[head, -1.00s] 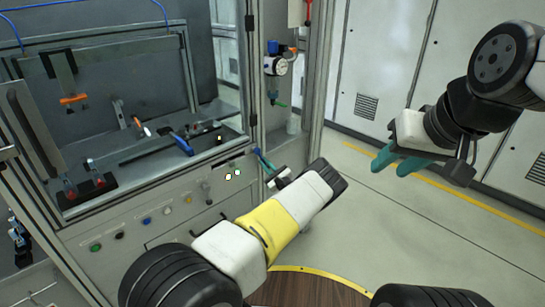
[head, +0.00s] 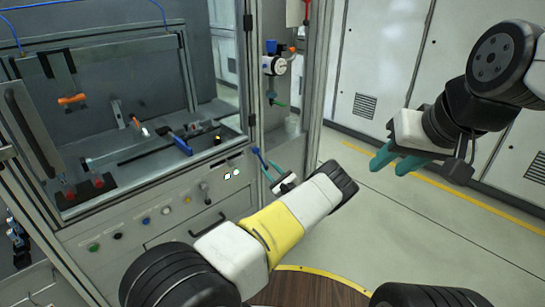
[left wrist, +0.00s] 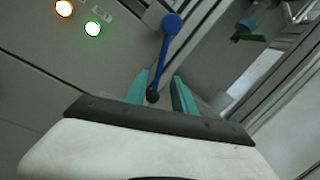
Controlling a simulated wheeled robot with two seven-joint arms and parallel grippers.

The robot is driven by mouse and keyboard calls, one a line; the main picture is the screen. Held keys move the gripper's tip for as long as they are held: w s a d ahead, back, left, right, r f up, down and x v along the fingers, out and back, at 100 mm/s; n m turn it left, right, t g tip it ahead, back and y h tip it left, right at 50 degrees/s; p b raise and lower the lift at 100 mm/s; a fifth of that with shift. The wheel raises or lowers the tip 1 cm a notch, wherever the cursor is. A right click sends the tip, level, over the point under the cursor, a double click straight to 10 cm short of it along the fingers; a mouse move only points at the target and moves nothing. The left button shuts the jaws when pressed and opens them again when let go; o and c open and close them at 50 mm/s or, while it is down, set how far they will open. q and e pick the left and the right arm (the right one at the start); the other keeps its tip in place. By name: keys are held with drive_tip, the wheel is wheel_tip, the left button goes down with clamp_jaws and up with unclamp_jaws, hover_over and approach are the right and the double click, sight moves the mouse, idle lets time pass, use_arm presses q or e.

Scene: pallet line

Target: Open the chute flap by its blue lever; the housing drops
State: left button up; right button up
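The blue lever (left wrist: 165,50) shows in the left wrist view on the grey machine front. It runs from a round blue end at the top down to a black knob (left wrist: 152,96). My left gripper (left wrist: 162,88) is open, one teal finger on each side of the knob, with visible gaps. In the head view the lever (head: 257,154) is small, beside the cabinet's right corner post, with my left gripper (head: 270,172) just below it, partly hidden by my arm. My right gripper (head: 397,163) is open and empty, away from the machine. I cannot make out the flap or housing.
The machine's front panel (head: 150,225) carries several coloured buttons and a drawer handle (head: 207,229). Two lit lamps (left wrist: 92,28) sit left of the lever. A pressure regulator (head: 275,65) hangs on the post. The floor to the right is clear.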

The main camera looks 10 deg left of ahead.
use_arm(q)
drive_tip(key=v, duration=0.4)
drive_tip(key=s+a+r+n+g+h, duration=0.1)
drive_tip(key=s+a+r+n+g, duration=0.55)
drive_tip(key=r, duration=0.25)
drive_tip(key=s+a+r+n+g+h, duration=0.1)
drive_tip(key=s+a+r+n+g, duration=0.5)
drive_tip(key=r+n+g, duration=0.15)
drive_tip(key=s+d+r+n+t+h, duration=0.2)
drive_tip(key=s+d+r+h, duration=0.1)
drive_tip(key=s+r, duration=0.4)
drive_tip(key=s+d+r+n+t+h, duration=0.2)
drive_tip(key=s+r+h, duration=0.4)
drive_tip(key=s, duration=0.7)
drive_tip(key=s+d+r+n+t+h, duration=0.2)
drive_tip(key=s+d+r+h, duration=0.3)
drive_tip(key=s+r, duration=0.3)
drive_tip(key=shift+s+d+r+n, duration=0.4)
drive_tip(key=shift+s+d+n, duration=0.25)
drive_tip(key=shift+s, duration=0.6)
